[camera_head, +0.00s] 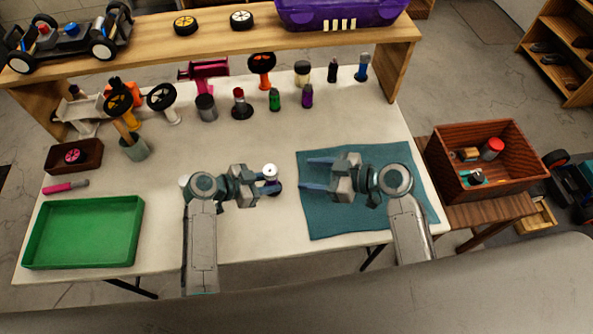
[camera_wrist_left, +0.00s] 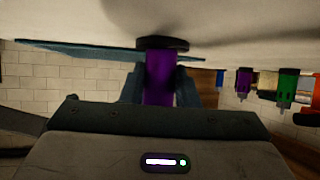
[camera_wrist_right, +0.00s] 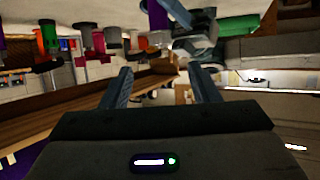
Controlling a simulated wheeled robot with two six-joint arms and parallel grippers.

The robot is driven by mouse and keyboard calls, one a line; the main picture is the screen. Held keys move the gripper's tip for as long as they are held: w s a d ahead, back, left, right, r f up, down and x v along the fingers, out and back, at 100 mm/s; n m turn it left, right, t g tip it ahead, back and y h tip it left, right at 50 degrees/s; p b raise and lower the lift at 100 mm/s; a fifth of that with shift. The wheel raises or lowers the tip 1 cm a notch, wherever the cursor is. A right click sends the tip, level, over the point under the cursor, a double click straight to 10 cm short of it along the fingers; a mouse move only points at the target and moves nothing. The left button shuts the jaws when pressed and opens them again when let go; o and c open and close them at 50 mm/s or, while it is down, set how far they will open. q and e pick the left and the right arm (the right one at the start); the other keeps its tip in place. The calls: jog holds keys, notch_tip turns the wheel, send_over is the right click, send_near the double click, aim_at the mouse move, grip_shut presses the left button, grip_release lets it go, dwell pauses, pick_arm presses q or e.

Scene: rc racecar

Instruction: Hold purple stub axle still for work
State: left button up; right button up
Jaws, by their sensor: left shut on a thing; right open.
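The purple stub axle (camera_wrist_left: 160,78) stands between the fingers of my left gripper (camera_wrist_left: 160,88), with a dark round disc at its end against the pale table. In the head view the left gripper (camera_head: 270,181) is shut on the axle (camera_head: 274,188) near the middle of the table. A pale round top (camera_head: 270,169) shows there, and the fingers partly hide the rest. My right gripper (camera_head: 314,174) is open and empty above the teal mat, its fingers pointing left toward the axle. The right wrist view shows its fingers (camera_wrist_right: 165,88) apart, with the purple axle (camera_wrist_right: 157,15) at the top.
The teal mat (camera_head: 330,219) lies at the right of the table. A green tray (camera_head: 84,263) is at the front left. Several coloured parts and wheels stand along the back, below a wooden shelf (camera_head: 340,33). A wooden crate (camera_head: 515,180) sits beyond the right edge.

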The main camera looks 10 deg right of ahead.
jog(key=shift+v, duration=0.95)
